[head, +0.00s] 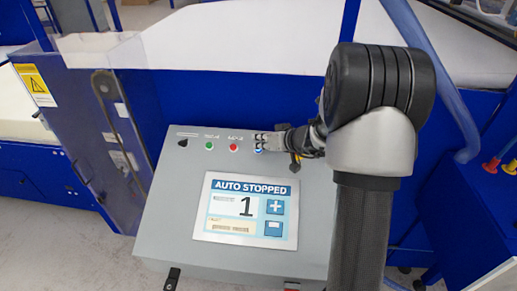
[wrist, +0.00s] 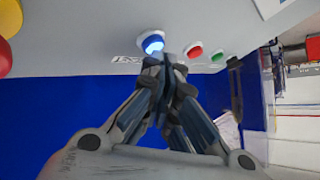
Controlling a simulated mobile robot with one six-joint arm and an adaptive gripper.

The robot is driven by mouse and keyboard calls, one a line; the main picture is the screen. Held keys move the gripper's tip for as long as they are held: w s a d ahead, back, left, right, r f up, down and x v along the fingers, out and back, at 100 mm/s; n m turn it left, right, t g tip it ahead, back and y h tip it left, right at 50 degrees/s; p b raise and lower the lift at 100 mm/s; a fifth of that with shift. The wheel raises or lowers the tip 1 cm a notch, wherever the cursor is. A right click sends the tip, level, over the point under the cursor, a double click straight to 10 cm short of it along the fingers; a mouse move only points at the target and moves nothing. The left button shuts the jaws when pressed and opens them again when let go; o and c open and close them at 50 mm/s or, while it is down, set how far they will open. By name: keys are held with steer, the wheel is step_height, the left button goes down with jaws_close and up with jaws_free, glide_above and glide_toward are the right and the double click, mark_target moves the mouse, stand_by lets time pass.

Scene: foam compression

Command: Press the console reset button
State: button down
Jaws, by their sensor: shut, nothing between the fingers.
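The grey console (head: 165,215) has a row of controls along its upper edge: a black knob (head: 183,142), a green button (head: 209,146), a red button (head: 234,148) and a blue button (head: 258,151). No label reading "reset" is legible. The blue button is lit in the wrist view (wrist: 152,42), with the red (wrist: 194,53) and green (wrist: 217,56) buttons to its right. My gripper (head: 266,143) is shut and empty, its tips close to the blue button. In the wrist view the tips (wrist: 167,60) appear just right of and below it; I cannot tell whether they touch.
The console screen (head: 246,212) reads "AUTO STOPPED" and "1". A blue machine wall (head: 235,100) with a pale top stands behind the console. Yellow and red round shapes (wrist: 10,20) show at the wrist view's left edge.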

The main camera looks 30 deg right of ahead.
steer(key=shift+w+d+f+b, duration=0.1)
steer(key=shift+f+b, duration=0.35)
steer(key=shift+b, duration=0.75)
steer(key=shift+r+b, duration=0.2)
steer(key=shift+b, duration=0.2)
steer(key=shift+r, duration=0.15)
step_height(320, 180, up, 6)
steer(key=s+a, duration=0.1)
steer(key=s, duration=0.1)
steer(key=shift+a+p, duration=0.25)
steer(key=shift+p, duration=0.2)
stand_by(0.3)
